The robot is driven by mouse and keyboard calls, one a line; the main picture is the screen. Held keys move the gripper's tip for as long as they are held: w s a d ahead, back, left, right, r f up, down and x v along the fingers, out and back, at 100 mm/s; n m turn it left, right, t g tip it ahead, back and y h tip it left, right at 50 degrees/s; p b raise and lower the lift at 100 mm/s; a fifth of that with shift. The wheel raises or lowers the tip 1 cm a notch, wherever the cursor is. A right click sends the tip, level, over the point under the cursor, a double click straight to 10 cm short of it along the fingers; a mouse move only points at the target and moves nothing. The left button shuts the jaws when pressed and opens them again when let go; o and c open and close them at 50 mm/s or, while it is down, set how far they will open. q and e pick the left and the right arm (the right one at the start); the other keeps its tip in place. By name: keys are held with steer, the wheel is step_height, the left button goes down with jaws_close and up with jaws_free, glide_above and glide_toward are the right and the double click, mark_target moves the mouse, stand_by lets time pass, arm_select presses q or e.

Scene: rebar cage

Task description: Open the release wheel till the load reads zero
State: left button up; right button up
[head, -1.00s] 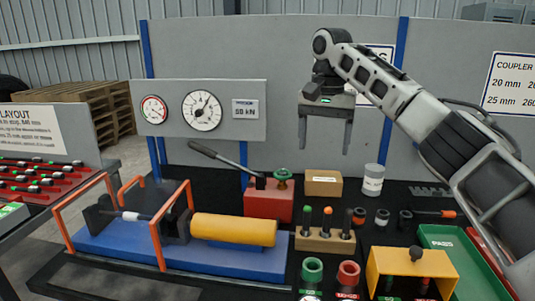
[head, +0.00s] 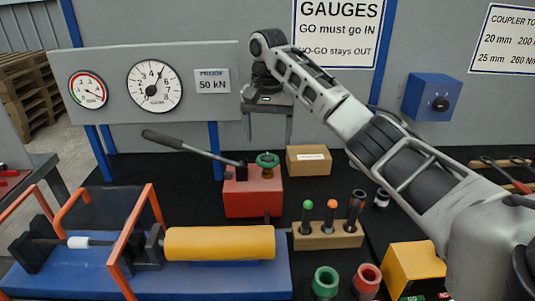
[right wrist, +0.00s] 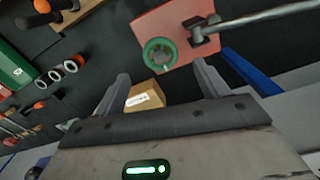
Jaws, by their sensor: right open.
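The green release wheel (head: 267,160) sits on top of the red pump block (head: 253,196), whose long lever (head: 190,147) slants up to the left. My right gripper (head: 268,138) is open and empty, fingers pointing down, above the wheel in the picture. In the right wrist view the wheel (right wrist: 160,53) shows just beyond the open fingertips (right wrist: 160,74); no touch is visible. The large white load gauge (head: 154,86) has its needle up and slightly right, off zero. A smaller gauge (head: 88,90) hangs left of it. My left gripper does not show.
A yellow cylinder (head: 220,243) lies on the blue bed (head: 200,282) with orange guard frames (head: 122,240) at left. A cardboard box (head: 308,159) stands right of the pump. A wooden rack (head: 328,235) with several plugs stands in front. The gauge panel (head: 215,110) is at the left behind.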

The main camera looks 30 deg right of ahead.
mark_target(268, 159)
steer(key=shift+f, duration=3.1)
steer(key=shift+c, duration=0.2)
steer(key=c, duration=0.9)
